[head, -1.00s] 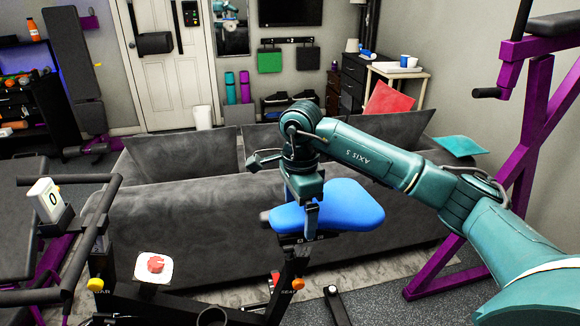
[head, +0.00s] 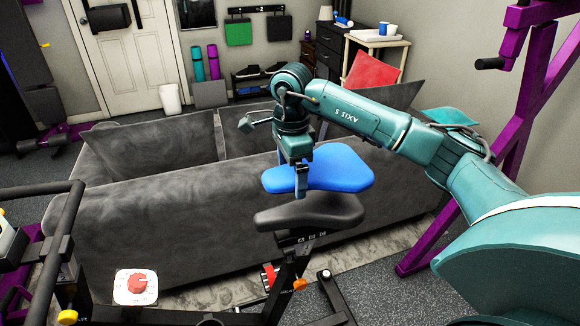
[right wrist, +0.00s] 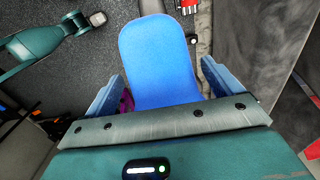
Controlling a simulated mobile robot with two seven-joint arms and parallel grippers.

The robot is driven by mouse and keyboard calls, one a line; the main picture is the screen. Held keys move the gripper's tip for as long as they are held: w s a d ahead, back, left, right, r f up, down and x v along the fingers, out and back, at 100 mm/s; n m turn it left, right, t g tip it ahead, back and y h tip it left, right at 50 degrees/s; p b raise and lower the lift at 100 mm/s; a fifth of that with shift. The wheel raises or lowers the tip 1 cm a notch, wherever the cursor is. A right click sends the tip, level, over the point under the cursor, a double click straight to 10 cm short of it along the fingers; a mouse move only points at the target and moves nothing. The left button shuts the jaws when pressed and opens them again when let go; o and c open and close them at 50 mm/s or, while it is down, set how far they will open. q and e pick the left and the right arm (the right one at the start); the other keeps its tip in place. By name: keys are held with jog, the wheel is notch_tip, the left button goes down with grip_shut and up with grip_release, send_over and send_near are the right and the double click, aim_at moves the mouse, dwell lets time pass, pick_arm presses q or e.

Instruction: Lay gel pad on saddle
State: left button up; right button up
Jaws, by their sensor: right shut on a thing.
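The blue gel pad (head: 335,172) is held level by my right gripper (head: 301,184) at its left part. In the right wrist view the pad (right wrist: 158,62) lies between the two fingers (right wrist: 158,88). The black saddle (head: 308,211) of the exercise bike shows below the pad in the head view. A gap shows between the pad and the saddle, so the pad appears to hover above and slightly behind it. In the right wrist view the pad hides the saddle. My left gripper is not in the head view.
A grey sofa (head: 160,230) stands right behind the bike. The bike's handlebar (head: 62,225) and a white panel with a red knob (head: 136,287) are at the lower left. A purple rack (head: 500,150) stands at the right.

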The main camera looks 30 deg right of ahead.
aim_at(291, 208)
notch_tip(291, 208, down, 4)
jog(key=shift+r+b, duration=0.1)
jog(key=shift+b, duration=1.05)
jog(key=shift+f+b, duration=0.6)
jog(key=shift+f, duration=0.3)
jog(key=shift+f+b, duration=0.55)
jog(key=shift+f, duration=0.3)
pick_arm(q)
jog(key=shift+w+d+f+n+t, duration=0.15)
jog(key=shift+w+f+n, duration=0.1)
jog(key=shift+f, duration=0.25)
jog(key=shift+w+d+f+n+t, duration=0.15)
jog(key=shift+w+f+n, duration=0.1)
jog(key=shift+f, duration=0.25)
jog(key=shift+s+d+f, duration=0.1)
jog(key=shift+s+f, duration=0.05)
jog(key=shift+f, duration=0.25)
pick_arm(e)
jog(key=shift+f, duration=0.35)
jog(key=o, duration=0.8)
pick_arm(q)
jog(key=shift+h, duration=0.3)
pick_arm(e)
notch_tip(291, 208, up, 13)
jog(key=shift+r, duration=0.1)
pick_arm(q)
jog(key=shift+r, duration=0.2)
